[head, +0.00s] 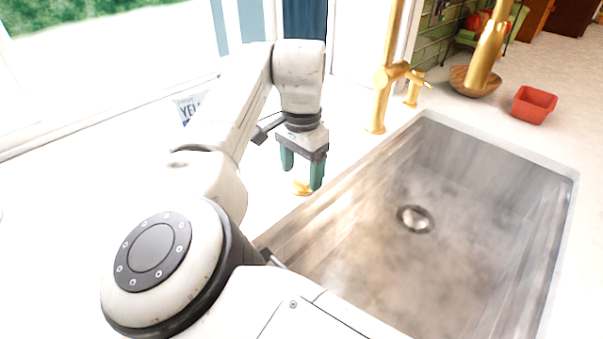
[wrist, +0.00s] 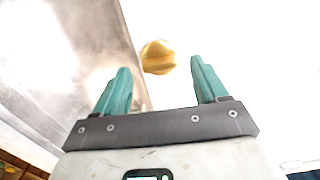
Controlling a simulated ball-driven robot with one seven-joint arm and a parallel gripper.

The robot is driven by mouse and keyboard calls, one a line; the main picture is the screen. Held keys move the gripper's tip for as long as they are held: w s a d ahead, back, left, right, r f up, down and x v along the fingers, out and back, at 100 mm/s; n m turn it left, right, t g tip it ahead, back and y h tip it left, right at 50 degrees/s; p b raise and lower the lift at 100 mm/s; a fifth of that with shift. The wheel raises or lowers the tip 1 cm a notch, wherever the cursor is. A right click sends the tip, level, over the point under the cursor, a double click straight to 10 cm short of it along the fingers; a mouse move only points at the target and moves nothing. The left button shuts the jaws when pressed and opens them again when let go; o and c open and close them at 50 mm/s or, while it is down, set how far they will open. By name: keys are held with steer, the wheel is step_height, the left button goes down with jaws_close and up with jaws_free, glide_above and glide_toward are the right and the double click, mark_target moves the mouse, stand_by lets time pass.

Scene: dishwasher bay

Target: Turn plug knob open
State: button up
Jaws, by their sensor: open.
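A small gold knob (head: 301,187) sits on the white counter beside the sink's left edge, and I take it to be the plug knob. It also shows in the wrist view (wrist: 158,57), beyond and between my fingertips. My gripper (head: 301,172) points down over the knob with its two green fingers apart. In the wrist view my gripper (wrist: 159,78) is open and empty, with the knob nearer the middle of the gap than either finger. I cannot tell whether a finger touches it. The steel sink (head: 340,265) has a round drain (head: 415,219) in its floor.
A gold faucet (head: 381,95) with a side handle (head: 412,88) stands behind the sink. A wooden bowl (head: 475,82) and a red container (head: 534,105) are on the counter at the back right. A small printed card (head: 190,107) stands behind my arm near the window.

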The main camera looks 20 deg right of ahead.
steer(key=shift+f, duration=0.85)
steer(key=shift+c, duration=0.2)
steer(key=c, duration=1)
steer(key=shift+r, duration=0.1)
